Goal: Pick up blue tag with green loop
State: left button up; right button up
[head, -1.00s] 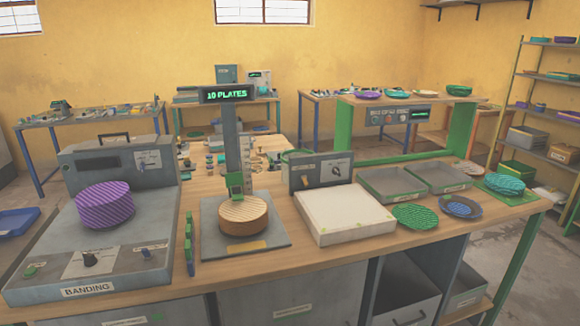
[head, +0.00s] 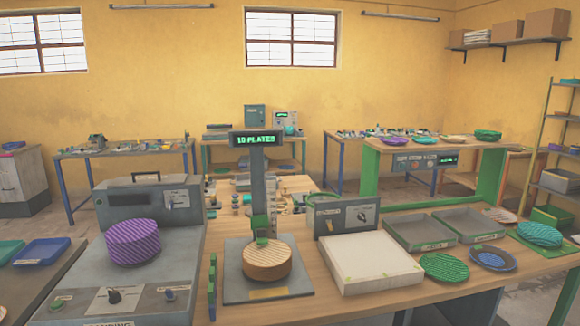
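I cannot make out a blue tag with a green loop in the head view. A narrow green and dark blue upright item (head: 212,287) stands on the bench left of the plate press (head: 257,190), but I cannot tell what it is. The press display reads "10 PLATES". A round tan stack of plates (head: 267,262) sits on the press base under its green head. Neither of my grippers is in view.
The banding machine (head: 150,265) with a purple plate stack (head: 133,241) is at left. A white block (head: 368,262), green plate (head: 444,267), dark-rimmed blue plate (head: 492,258) and grey trays (head: 420,232) fill the bench's right.

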aim_at(211, 296)
jog(key=u, duration=0.65)
jog(key=l+u, duration=0.45)
jog(key=l, duration=0.2)
jog(key=l+u, duration=0.45)
jog(key=l, duration=0.2)
jog(key=k+l+u, duration=0.1)
jog(key=l+u, duration=0.35)
jog(key=l, duration=1.3)
jog(key=i+u, duration=0.05)
